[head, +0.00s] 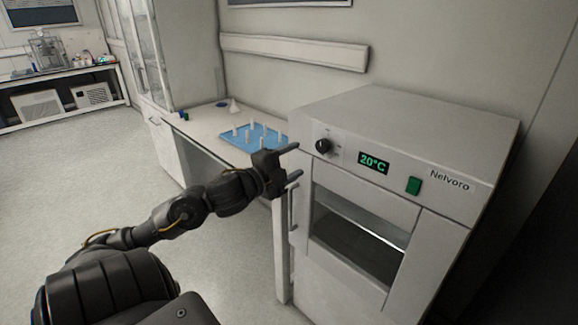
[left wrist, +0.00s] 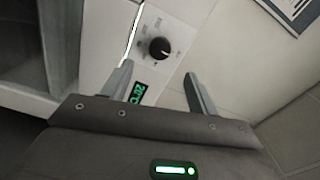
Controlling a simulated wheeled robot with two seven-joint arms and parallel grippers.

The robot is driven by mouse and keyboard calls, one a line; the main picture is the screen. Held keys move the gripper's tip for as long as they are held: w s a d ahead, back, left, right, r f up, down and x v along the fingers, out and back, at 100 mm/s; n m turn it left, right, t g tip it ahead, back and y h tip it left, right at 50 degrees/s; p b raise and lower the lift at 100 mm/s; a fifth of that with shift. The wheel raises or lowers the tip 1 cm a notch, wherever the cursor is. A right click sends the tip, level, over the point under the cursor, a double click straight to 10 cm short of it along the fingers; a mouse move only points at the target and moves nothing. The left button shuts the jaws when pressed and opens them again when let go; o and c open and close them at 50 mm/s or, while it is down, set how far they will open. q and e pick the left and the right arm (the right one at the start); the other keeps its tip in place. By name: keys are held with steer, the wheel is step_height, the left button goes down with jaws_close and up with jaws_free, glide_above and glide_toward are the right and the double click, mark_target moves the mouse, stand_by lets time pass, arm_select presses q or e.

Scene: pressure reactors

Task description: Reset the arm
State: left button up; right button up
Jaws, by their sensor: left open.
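My left gripper (head: 292,163) is open and empty. Its arm reaches in from the left, and the fingers point at the upper left front of a grey oven-like unit (head: 420,120) marked "Nelvoro". In the left wrist view the two fingers (left wrist: 158,88) stand apart, with the black dial (left wrist: 159,47) showing beyond them and part of the green display between them. In the head view the dial (head: 324,146) is right of the fingertips, and the display (head: 373,162) reads 20°C. My right gripper is not in view.
A green switch (head: 413,185) is right of the display. The unit's windowed door (head: 350,275) appears shut, with a handle at its left. A counter behind my gripper holds a blue tray (head: 262,142) with several white pieces. The floor at left is clear.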

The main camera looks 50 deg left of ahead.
arm_select(q)
steer(key=shift+s, duration=0.6)
